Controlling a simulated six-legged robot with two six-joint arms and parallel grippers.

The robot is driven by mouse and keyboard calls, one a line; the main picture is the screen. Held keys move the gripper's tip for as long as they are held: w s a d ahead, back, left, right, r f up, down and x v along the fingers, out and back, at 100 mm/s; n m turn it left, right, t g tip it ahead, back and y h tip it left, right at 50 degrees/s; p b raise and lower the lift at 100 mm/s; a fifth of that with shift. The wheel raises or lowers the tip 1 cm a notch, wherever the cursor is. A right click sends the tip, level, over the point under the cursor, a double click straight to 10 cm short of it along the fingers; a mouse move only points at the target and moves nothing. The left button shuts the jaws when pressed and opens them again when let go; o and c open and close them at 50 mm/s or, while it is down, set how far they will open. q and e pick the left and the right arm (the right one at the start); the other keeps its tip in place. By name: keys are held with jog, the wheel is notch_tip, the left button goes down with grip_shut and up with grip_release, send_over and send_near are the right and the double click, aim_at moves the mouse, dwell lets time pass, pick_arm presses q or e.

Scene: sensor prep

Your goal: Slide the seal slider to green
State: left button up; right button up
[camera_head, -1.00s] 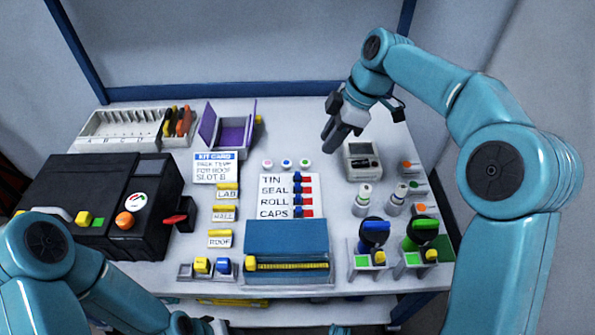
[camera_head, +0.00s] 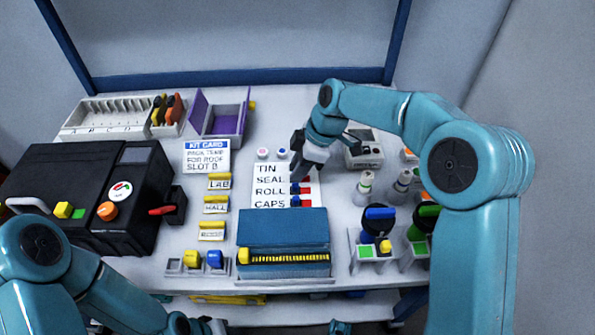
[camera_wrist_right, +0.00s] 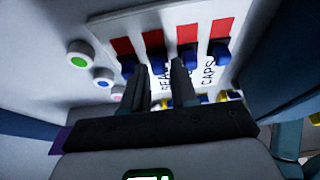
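The white panel (camera_head: 262,192) with TIN, SEAL, ROLL and CAPS labels stands mid-table. In the right wrist view the seal slider has a red strip (camera_wrist_right: 153,38) and a blue knob (camera_wrist_right: 157,60), second from left among similar sliders. All their strips show red; I see no green on them. My right gripper (camera_head: 299,172) hangs over the panel and hides the seal slider in the head view. In the wrist view its fingers (camera_wrist_right: 158,85) are apart, on either side of the SEAL label and close to the knob; contact is unclear. My left gripper is out of view below.
The roll slider (camera_head: 304,189) and caps slider (camera_head: 304,201) sit close beside. A green button (camera_wrist_right: 79,60) and a blue button (camera_wrist_right: 103,77) lie by the panel. A blue box (camera_head: 283,228) stands in front, and a grey device (camera_head: 365,157) to the right.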

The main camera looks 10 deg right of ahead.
jog(key=shift+a+f, duration=0.15)
jog(key=shift+f, duration=0.15)
grip_shut()
jog(key=shift+s+d, duration=0.15)
jog(key=shift+d, duration=0.65)
jog(key=shift+s+d, duration=0.1)
jog(key=shift+d, duration=0.65)
grip_release()
jog(key=shift+r, duration=0.1)
jog(key=p+v, duration=0.5)
jog(key=v, duration=1.1)
jog(key=shift+p, duration=0.3)
